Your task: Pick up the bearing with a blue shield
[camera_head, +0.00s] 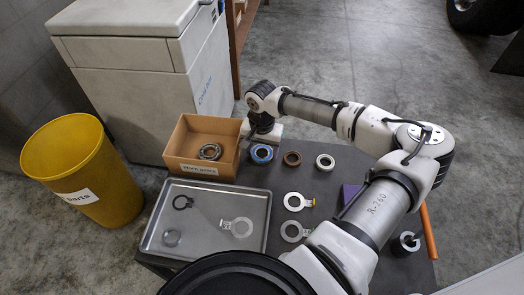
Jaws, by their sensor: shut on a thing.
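The bearing with a blue shield (262,154) is a ring with a blue band, just right of the cardboard box, at the left end of a row of rings. My gripper (261,142) is right at it from the far side and is shut on it. The fingertips are small and partly hidden, so the exact grip on the ring is unclear. I cannot tell whether the bearing touches the table or is slightly above it.
A brown ring (292,158) and a white-rimmed ring (325,162) lie to the right. The cardboard box (190,168) holds a bearing (210,152). A metal tray (262,215) holds several parts. A yellow bin (107,185) stands left. Tabletop (340,178) near the rings is clear.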

